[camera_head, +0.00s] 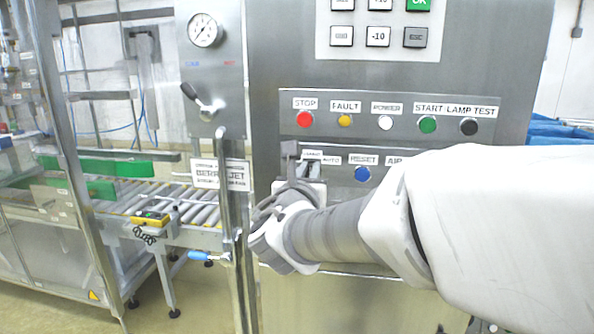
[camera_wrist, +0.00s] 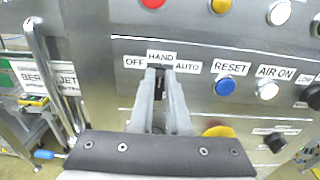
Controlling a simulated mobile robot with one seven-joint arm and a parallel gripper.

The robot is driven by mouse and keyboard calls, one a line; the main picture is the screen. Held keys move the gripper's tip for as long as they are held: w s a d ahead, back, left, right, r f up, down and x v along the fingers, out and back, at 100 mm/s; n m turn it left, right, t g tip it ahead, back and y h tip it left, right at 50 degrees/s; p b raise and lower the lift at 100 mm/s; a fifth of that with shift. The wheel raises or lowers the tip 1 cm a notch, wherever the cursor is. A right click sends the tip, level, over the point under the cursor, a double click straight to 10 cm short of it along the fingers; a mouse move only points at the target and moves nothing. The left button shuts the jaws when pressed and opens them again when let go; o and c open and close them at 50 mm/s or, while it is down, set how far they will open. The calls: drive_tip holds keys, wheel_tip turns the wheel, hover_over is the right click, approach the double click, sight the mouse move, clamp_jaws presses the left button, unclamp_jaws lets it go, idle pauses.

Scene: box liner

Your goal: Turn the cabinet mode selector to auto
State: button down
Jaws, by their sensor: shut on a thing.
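The cabinet mode selector (camera_wrist: 160,82) is a dark knob below the labels OFF, HAND and AUTO in the wrist view. My gripper (camera_wrist: 159,73) is shut on it, one grey finger on each side. The visible part of the knob looks about upright, towards HAND (camera_wrist: 160,57); the AUTO label (camera_wrist: 188,66) is up and to the right. The fingers hide much of the knob, so its exact setting is hard to tell. In the head view my gripper (camera_head: 304,170) is at the panel, and the knob is mostly hidden.
A blue RESET button (camera_wrist: 226,86) and a white AIR ON button (camera_wrist: 267,90) are right of the selector. A vertical metal handle (camera_head: 229,200) stands left of the panel, near my wrist.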

drive_tip(key=shift+f+b, duration=0.15)
drive_tip(key=shift+b, duration=0.3)
drive_tip(key=m+b, duration=0.3)
drive_tip(key=b, duration=0.1)
drive_tip(key=m+b, duration=0.3)
drive_tip(key=b, duration=0.1)
drive_tip(key=d+m+b, duration=0.1)
drive_tip(key=m+b, duration=0.1)
drive_tip(key=b, duration=0.3)
drive_tip(key=shift+s+d+f+m, duration=0.1)
drive_tip(key=shift+s+f+m, duration=0.1)
drive_tip(key=shift+m, duration=0.2)
drive_tip(key=c, duration=0.9)
unclamp_jaws()
